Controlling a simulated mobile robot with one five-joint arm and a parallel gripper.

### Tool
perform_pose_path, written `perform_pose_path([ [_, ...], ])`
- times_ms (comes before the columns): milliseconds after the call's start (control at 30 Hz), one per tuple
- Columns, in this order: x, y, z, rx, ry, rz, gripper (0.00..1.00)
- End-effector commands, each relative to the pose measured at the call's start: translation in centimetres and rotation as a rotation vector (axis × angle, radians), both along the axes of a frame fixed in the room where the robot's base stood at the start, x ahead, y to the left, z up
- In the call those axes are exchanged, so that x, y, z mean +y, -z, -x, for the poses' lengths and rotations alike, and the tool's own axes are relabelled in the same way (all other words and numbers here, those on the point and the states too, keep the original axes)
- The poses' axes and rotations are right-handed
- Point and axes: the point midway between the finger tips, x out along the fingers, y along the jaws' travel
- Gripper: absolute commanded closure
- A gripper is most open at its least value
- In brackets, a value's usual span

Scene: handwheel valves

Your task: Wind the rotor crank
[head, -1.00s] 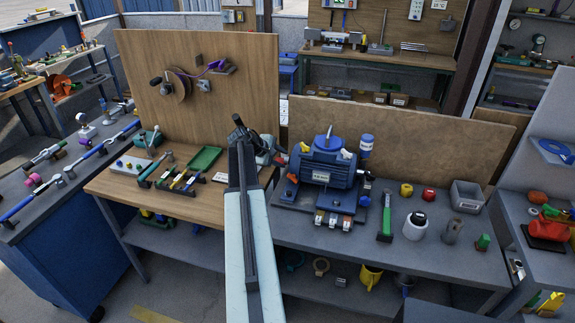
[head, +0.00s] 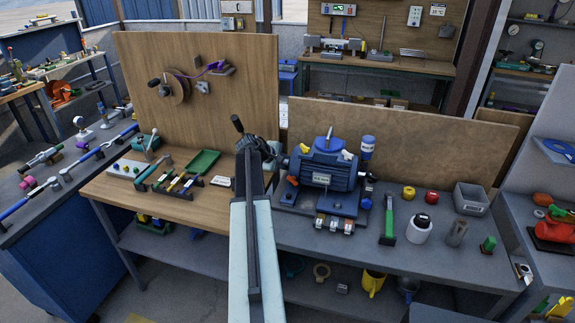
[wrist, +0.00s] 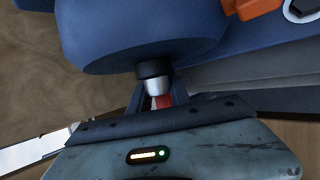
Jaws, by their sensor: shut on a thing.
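The blue finned motor (head: 327,165) stands on a blue base on the grey bench. In the wrist view its rounded blue housing (wrist: 140,35) fills the top. A short stub with a black collar and silver end (wrist: 154,80), seemingly part of the rotor crank, sticks out of the housing toward me. My gripper (wrist: 157,98) is shut around the stub's near end, where a red and white patch shows between the fingers. The rest of the crank is hidden or unclear. In the head view my gripper (head: 284,161) is at the motor's left end, partly hidden behind my wrist.
A green-handled hammer (head: 388,220), a white jar (head: 418,230) and a grey bin (head: 471,198) stand right of the motor. A green tray (head: 204,162) and several small tools lie left of my arm. A brown board (head: 410,140) stands behind the motor.

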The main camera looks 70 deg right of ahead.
Motion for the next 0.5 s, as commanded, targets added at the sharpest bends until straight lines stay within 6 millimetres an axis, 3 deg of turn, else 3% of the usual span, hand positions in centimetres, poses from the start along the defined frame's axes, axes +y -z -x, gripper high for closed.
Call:
perform_pose_path([
  [500,-0.26,0.23,-0.08,-0.020,-0.004,0.375,1.00],
])
